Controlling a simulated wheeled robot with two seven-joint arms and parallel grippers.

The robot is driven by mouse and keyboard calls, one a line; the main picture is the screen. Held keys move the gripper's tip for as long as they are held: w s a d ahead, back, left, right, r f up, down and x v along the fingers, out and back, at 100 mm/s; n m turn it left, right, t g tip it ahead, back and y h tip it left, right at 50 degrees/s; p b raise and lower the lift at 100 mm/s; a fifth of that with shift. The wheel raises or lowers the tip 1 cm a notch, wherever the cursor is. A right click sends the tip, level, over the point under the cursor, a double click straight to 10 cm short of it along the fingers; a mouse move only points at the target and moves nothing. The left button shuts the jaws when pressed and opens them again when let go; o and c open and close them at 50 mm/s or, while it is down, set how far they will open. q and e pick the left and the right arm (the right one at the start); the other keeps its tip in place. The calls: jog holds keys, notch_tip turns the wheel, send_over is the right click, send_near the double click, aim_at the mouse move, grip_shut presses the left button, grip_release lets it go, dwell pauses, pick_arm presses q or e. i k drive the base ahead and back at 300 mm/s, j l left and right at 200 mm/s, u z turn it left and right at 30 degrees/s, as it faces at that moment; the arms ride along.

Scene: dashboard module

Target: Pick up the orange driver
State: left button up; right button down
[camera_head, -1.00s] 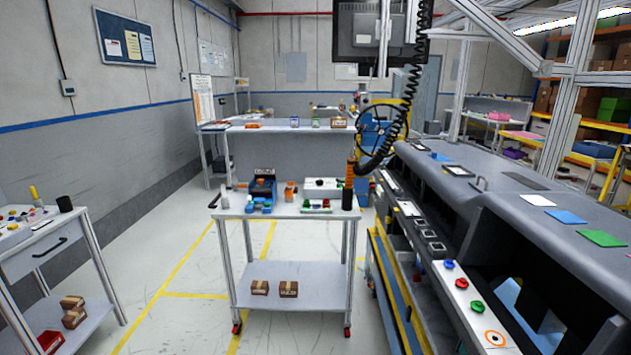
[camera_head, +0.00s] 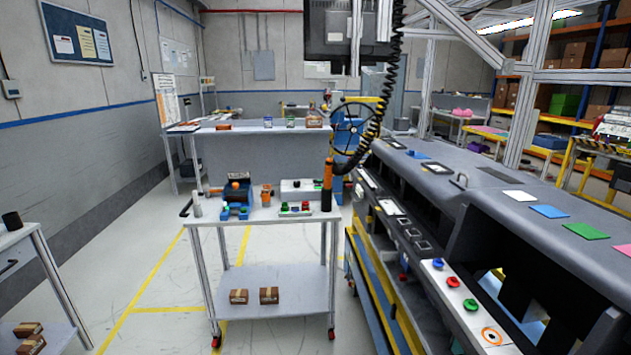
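An orange driver (camera_head: 328,173) hangs upright from a black coiled cable, at the right end of a grey cart (camera_head: 262,217). Its lower part is dark, and I cannot tell whether it touches the cart top. A smaller orange item (camera_head: 266,194) stands on the cart near the middle, beside a blue bin (camera_head: 238,190). Neither of my grippers shows in the head view.
The grey dashboard module (camera_head: 440,200) with coloured buttons fills the right side. A side table (camera_head: 25,255) stands at the left edge. Two brown boxes (camera_head: 254,296) lie on the cart's lower shelf. The floor left of the cart is clear.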

aim_at(329, 174)
jog(key=i+j+u, duration=0.1)
jog(key=i+u, duration=0.2)
jog(key=i, duration=0.35)
jog(key=i+l+u, duration=0.1)
jog(key=i+u, duration=0.2)
jog(key=i, duration=0.35)
